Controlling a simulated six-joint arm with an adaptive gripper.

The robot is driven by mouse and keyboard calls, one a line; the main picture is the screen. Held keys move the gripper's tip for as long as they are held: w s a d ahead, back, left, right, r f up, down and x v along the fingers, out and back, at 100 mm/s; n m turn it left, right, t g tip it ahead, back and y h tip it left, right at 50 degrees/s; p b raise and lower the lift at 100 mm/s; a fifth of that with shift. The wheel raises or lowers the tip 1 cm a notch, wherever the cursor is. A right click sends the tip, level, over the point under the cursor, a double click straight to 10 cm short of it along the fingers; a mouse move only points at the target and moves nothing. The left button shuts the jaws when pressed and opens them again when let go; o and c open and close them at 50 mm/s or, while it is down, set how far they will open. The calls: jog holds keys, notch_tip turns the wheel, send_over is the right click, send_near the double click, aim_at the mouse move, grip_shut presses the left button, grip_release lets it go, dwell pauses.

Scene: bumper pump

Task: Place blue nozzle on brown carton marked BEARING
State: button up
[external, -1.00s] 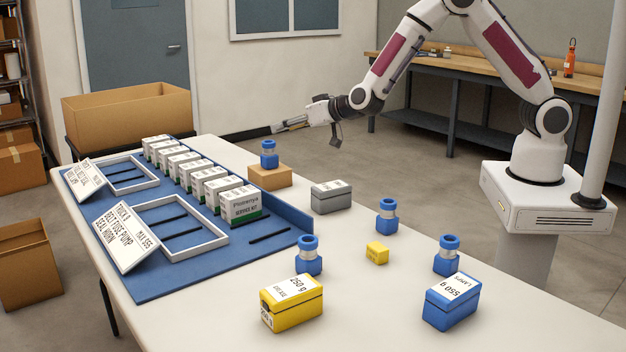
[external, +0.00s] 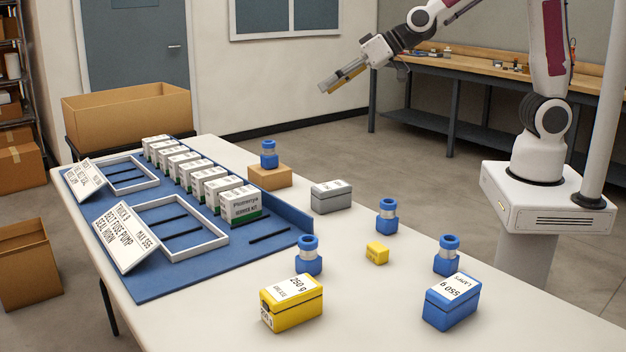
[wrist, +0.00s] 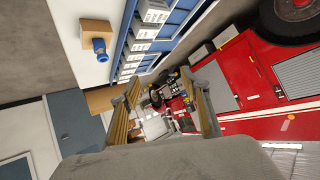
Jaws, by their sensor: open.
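A blue nozzle (external: 269,154) stands upright on top of a brown carton (external: 270,177) near the back edge of the table, beside the blue mat. No marking can be read on this carton. In the wrist view the nozzle (wrist: 99,46) and the carton (wrist: 97,31) show at upper left. Other blue nozzles stand on the table: one at the right (external: 387,216), one at the front right (external: 448,256) and one near the yellow box (external: 308,256). My gripper (external: 323,87) is open and empty, raised behind the table's far edge, apart from everything.
A yellow box (external: 291,301), blue box (external: 451,301), grey box (external: 331,196) and small yellow block (external: 377,253) sit on the table. The blue mat (external: 165,285) bears white frames, signs and a row of white boxes. A large open carton (external: 126,120) stands at back left.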

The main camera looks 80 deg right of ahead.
jog(key=s+d+n+g, duration=0.2)
jog(key=s+g, duration=0.3)
jog(key=s, duration=2.9)
jog(key=shift+s+n, duration=0.25)
jog(key=shift+n, duration=0.25)
